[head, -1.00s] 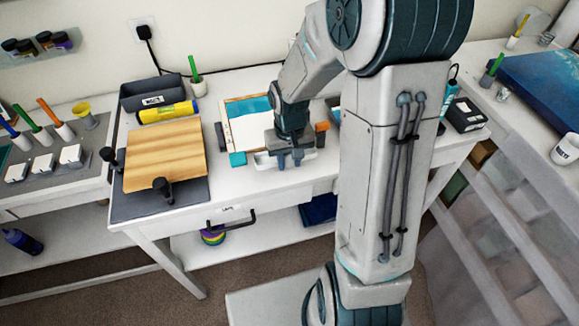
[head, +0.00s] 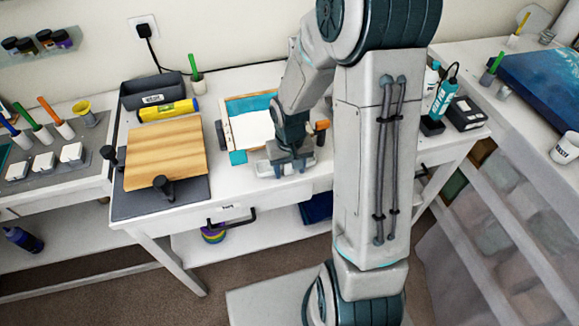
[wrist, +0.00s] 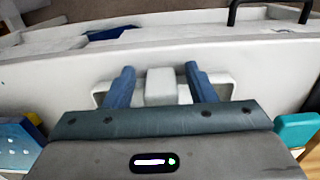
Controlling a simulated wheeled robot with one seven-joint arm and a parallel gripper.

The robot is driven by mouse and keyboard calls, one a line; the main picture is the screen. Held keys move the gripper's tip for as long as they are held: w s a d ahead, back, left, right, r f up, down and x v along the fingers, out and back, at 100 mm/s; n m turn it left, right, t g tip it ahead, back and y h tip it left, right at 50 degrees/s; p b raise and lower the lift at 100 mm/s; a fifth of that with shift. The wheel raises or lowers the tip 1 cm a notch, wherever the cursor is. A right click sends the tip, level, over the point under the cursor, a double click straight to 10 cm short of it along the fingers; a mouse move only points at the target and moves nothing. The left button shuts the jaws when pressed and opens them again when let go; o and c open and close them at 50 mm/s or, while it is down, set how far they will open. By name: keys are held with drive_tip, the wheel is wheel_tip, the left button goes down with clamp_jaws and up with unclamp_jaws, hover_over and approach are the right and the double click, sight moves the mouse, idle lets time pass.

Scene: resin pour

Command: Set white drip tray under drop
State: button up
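The white drip tray (head: 263,170) sits on the white table near its front edge, in front of the teal-and-white panel (head: 256,125); my gripper partly covers it. In the wrist view its raised white middle block (wrist: 160,86) shows between my two blue fingers. My gripper (wrist: 161,80) is open, pointing down, with one finger on each side of the block and a visible gap at both sides. In the head view my gripper (head: 289,160) is low over the tray. No falling drop can be made out.
A wooden board (head: 165,155) on a dark stand is left of the panel. An orange knob (head: 322,125) is close right of my gripper. A drawer handle (head: 235,220) sticks out in front.

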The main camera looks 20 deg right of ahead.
drive_tip(key=shift+r, duration=0.1)
wheel_tip(320, 180, up, 12)
drive_tip(key=s+r+t, duration=0.3)
drive_tip(key=s+r, duration=0.6)
drive_tip(key=s, duration=0.5)
drive_tip(key=shift+s+t, duration=0.25)
drive_tip(key=shift+t, duration=0.15)
drive_tip(key=shift+r, duration=0.1)
